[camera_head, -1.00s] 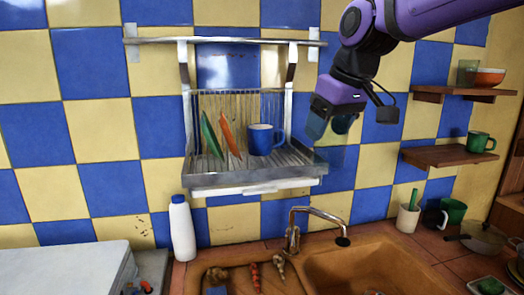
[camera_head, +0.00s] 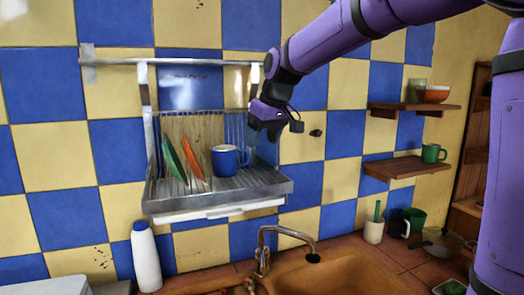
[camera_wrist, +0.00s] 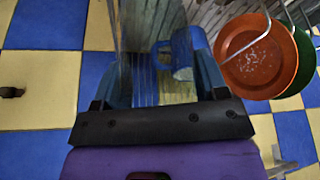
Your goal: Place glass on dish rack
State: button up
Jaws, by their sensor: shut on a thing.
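My gripper (camera_head: 267,131) is shut on a clear, faintly tinted glass (camera_wrist: 146,88), which shows between the fingers in the wrist view. In the head view the gripper is at the right end of the wall-mounted dish rack (camera_head: 225,196), just right of the blue mug. The glass is hard to make out there, and I cannot tell whether its base touches the rack. The blue mug (camera_head: 226,163) stands on the rack, and it also shows beyond the fingers in the wrist view (camera_wrist: 182,52).
A green plate (camera_head: 173,160) and an orange plate (camera_head: 193,152) stand in the rack left of the mug. A faucet (camera_head: 268,240) and sink are below. Wooden shelves (camera_head: 405,168) with a bowl and cups are at right. A white bottle (camera_head: 146,258) stands at lower left.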

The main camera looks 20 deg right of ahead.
aim_at(262, 150)
jog(key=shift+w+f, duration=0.1)
jog(key=shift+w, duration=0.3)
jog(key=shift+f, duration=1.7)
jog(key=shift+f, duration=0.1)
jog(key=o, duration=1)
jog(key=shift+f, duration=0.1)
jog(key=v, duration=1.2)
jog(key=s+d+f+m, duration=0.1)
jog(key=s+f, duration=0.4)
jog(key=s, duration=0.4)
jog(key=s+d+f+m+h, duration=0.1)
jog(key=s+f, duration=0.3)
jog(key=s, duration=0.5)
jog(key=s+d+f+m+t, duration=0.1)
jog(key=s+d+f+m, duration=0.1)
jog(key=s+f, duration=0.3)
jog(key=s, duration=0.4)
jog(key=shift+s+d+f+h, duration=0.25)
jog(key=shift+f+h, duration=0.1)
jog(key=shift+h, duration=0.05)
